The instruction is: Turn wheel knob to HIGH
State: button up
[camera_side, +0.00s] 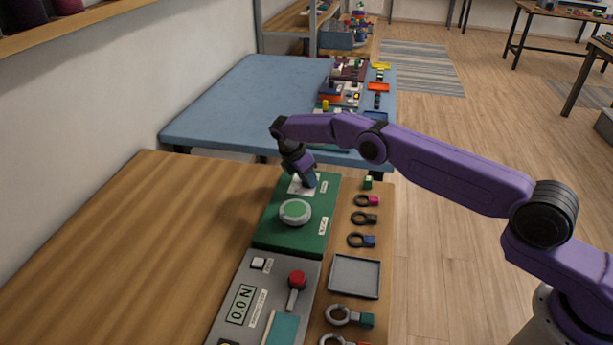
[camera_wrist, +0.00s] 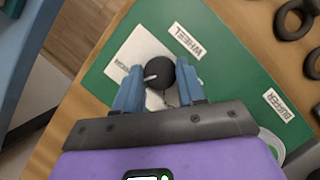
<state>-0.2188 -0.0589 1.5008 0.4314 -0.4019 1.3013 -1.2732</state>
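The wheel knob (camera_wrist: 160,72) is a round black knob with a short white pointer mark towards the left of the wrist view. It sits on a white plate (camera_wrist: 127,60) on the green panel (camera_wrist: 226,62), beside a label reading WHEEL (camera_wrist: 187,41). My gripper (camera_wrist: 159,80) has its two blue fingers on either side of the knob; whether they press on it I cannot tell. In the side view my gripper (camera_side: 309,181) points down over the far end of the green panel (camera_side: 270,237) and hides the knob. The HIGH mark cannot be read.
A grey panel with a red-topped lever (camera_side: 297,279) is closer still. Ring-shaped tools and a grey tray (camera_side: 355,276) lie to the right.

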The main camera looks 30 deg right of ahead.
jog(key=o, duration=0.4)
jog(key=shift+r, duration=0.1)
jog(key=v, duration=1.1)
jog(key=shift+a+r, duration=0.25)
jog(key=shift+r, duration=0.1)
